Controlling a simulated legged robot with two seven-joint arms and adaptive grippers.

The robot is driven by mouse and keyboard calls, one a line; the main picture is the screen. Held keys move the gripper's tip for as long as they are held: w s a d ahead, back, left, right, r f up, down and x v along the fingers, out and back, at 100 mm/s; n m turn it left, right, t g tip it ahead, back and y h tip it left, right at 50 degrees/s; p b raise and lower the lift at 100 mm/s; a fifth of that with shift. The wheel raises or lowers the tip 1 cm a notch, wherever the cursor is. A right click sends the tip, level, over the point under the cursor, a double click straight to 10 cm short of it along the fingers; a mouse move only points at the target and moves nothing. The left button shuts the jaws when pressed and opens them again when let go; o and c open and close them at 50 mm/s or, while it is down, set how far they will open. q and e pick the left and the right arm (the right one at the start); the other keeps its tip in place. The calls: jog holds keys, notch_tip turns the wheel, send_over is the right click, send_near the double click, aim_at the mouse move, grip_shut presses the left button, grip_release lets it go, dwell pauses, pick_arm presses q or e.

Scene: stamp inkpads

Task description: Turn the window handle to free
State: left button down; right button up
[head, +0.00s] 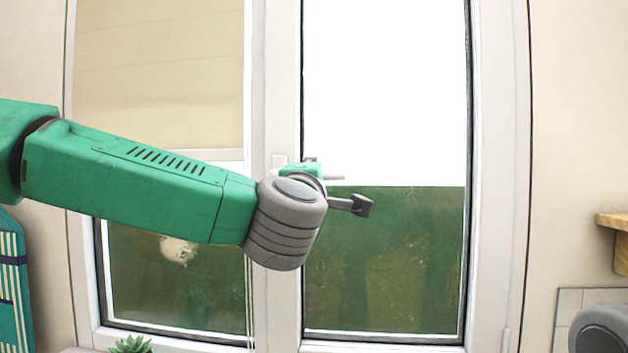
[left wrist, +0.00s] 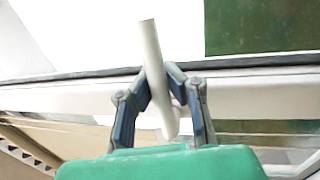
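The window handle (left wrist: 153,70) is a pale, smooth bar in the left wrist view. In the head view only its end (head: 336,178) shows, pointing right, roughly level, beside my wrist; its base is largely hidden. My left gripper (left wrist: 156,74) has one finger on each side of the bar, and the tips look closed against it.
A wooden shelf (head: 613,221) sticks out at the right edge. A green plant (head: 130,345) stands at the bottom left, below the window. A striped teal item (head: 12,285) is at the left edge. The space before the right pane is mostly clear.

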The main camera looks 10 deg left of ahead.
pick_arm(q)
jog(key=shift+w+f, duration=0.1)
jog(key=shift+f, duration=0.1)
jog(key=c, duration=1.5)
grip_release()
jog(key=shift+w+a, duration=0.1)
jog(key=shift+w, duration=0.05)
jog(key=shift+s, duration=0.5)
jog(key=s+f, duration=0.2)
jog(key=s, duration=0.8)
jog(key=shift+s+a+f, duration=0.2)
jog(key=shift+s, duration=0.2)
